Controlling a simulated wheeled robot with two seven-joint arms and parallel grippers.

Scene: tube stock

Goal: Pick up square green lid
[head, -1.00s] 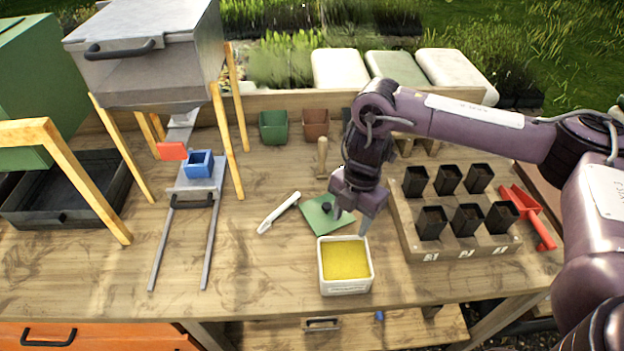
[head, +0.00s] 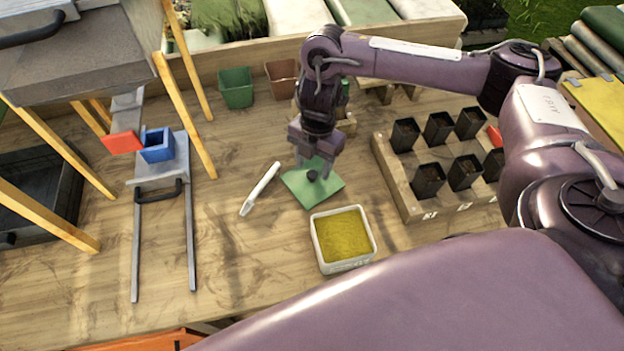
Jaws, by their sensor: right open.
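The square green lid (head: 300,187) lies flat on the wooden table, with a small dark knob (head: 312,175) at its middle. My right gripper (head: 313,172) is over the lid, pointing down. Its jaws are open, with the fingers on either side of the knob; I cannot tell whether they touch it. A square white container (head: 347,267) filled with yellow material stands just in front of the lid. My left gripper is not in view.
A white-handled tool (head: 260,189) lies left of the lid. A wooden rack (head: 407,193) with several black pots stands to the right. Green (head: 236,88) and brown (head: 282,78) pots stand behind. A blue box (head: 157,146) sits on a metal slide at left.

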